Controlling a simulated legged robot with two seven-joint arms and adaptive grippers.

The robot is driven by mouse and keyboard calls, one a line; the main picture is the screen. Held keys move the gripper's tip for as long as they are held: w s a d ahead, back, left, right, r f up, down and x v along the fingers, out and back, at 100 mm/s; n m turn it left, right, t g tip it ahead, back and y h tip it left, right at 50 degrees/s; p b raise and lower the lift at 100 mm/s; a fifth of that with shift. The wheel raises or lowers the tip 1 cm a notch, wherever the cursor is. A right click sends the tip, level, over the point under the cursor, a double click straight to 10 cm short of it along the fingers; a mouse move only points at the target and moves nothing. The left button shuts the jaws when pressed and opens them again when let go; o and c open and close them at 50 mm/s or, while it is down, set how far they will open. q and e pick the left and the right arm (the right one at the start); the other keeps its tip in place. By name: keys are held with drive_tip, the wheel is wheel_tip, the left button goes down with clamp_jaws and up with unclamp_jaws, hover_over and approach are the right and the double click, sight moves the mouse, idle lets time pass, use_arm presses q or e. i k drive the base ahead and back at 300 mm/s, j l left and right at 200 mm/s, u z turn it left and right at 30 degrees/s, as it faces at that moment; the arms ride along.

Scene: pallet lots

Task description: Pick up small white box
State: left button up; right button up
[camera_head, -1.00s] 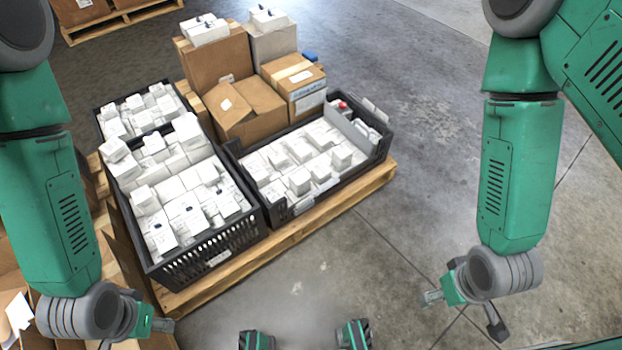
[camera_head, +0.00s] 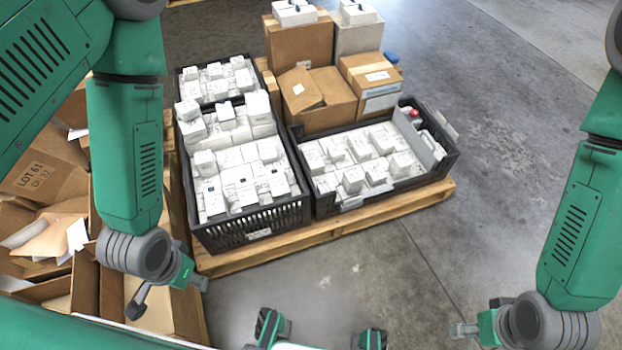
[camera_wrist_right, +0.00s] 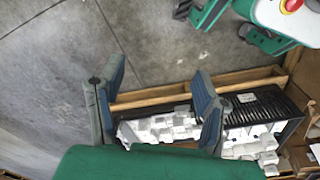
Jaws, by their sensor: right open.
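Small white boxes fill black crates on a pallet in the head view. Some stand in the right crate (camera_head: 352,180), others in the front left crate (camera_head: 240,185), and more in the back left crate (camera_head: 215,78). Which one is meant, I cannot tell. My left gripper (camera_head: 168,295) is empty, fingers spread, left of the pallet's front corner. My right gripper (camera_head: 480,328) is low at the lower right, over bare floor, away from the crates. In the right wrist view, my right gripper (camera_wrist_right: 158,70) is open and empty, with a crate of white boxes (camera_wrist_right: 160,128) beyond its fingers.
Brown cartons (camera_head: 318,98) stand behind the right crate, with white boxes (camera_head: 295,12) on top. Open cardboard boxes (camera_head: 45,185) crowd the left side. The wooden pallet (camera_head: 335,228) edges the crates. Concrete floor (camera_head: 500,180) is clear to the right.

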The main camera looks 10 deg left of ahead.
sight(376, 176)
drive_tip(key=k, duration=0.6)
drive_tip(key=k+j+u, duration=0.1)
drive_tip(key=u, duration=1.55)
drive_tip(key=i+j, duration=0.1)
drive_tip(key=j, duration=0.3)
drive_tip(key=i+j+u, duration=0.1)
drive_tip(key=j, duration=0.3)
drive_tip(key=i+j+u, duration=0.1)
drive_tip(key=j, duration=0.3)
drive_tip(key=i+j, duration=0.2)
drive_tip(key=j, duration=0.2)
drive_tip(key=i+j+u, duration=0.1)
drive_tip(key=j, duration=0.3)
drive_tip(key=i+j, duration=0.2)
drive_tip(key=j, duration=0.2)
drive_tip(key=k, duration=0.65)
drive_tip(key=z, duration=0.4)
drive_tip(key=l+z, duration=0.1)
drive_tip(key=z, duration=0.7)
drive_tip(key=l+z, duration=0.1)
drive_tip(key=z, duration=0.3)
drive_tip(key=i+l+z, duration=0.2)
drive_tip(key=i+l, duration=0.5)
drive_tip(key=i+l+z, duration=0.15)
drive_tip(key=i+l, duration=0.45)
drive_tip(key=i, duration=0.15)
